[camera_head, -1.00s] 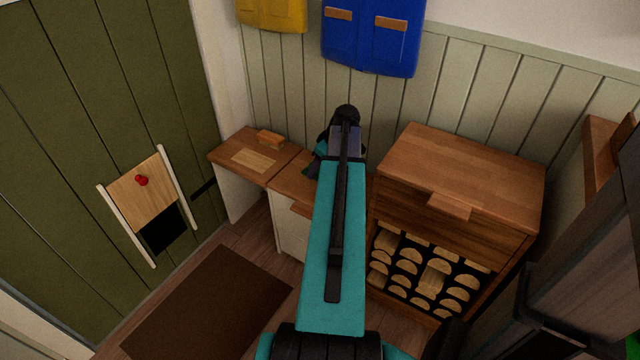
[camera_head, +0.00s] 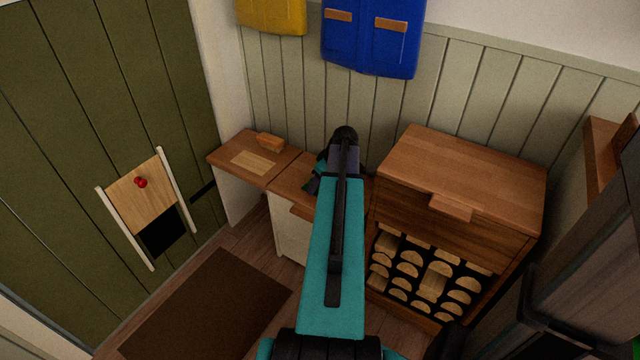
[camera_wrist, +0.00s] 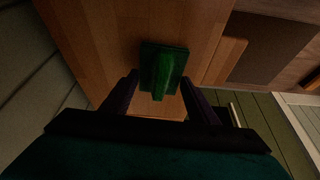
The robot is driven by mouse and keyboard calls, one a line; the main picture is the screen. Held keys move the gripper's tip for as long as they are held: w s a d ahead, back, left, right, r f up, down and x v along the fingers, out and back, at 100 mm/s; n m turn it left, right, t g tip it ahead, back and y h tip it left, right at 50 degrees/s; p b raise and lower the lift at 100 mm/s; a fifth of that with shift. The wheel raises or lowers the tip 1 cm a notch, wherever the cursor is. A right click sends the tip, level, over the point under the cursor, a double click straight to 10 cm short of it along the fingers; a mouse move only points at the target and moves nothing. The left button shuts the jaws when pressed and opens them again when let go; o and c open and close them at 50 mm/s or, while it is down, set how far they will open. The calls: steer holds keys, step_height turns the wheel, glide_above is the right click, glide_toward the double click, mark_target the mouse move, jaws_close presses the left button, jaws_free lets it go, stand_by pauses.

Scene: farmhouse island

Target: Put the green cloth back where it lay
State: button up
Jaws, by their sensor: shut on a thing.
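The green cloth (camera_wrist: 164,60) shows in the wrist view as a dark green square with a raised ridge along its middle. My gripper (camera_wrist: 160,92) is shut on this ridge, one dark finger on each side. The cloth is over a brown wooden top (camera_wrist: 95,40); I cannot tell whether it touches the wood. In the head view, my gripper (camera_head: 314,182) is over the low wooden counter (camera_head: 288,184) by the panelled wall, partly hidden by my arm. The cloth cannot be made out clearly there.
A wooden block (camera_head: 270,142) and a pale inset panel (camera_head: 253,160) are on the counter's left part. A taller wooden cabinet (camera_head: 470,172) with logs below stands close on the right. Blue (camera_head: 372,45) and yellow (camera_head: 272,14) hangings are on the wall above.

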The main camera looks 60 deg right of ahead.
steer(key=shift+f, duration=0.3)
steer(key=shift+f, duration=0.1)
steer(key=o, duration=0.9)
steer(key=shift+o, duration=0.2)
steer(key=shift+f, duration=0.1)
steer(key=p+v, duration=0.2)
steer(key=v, duration=1.1)
steer(key=shift+r, duration=0.4)
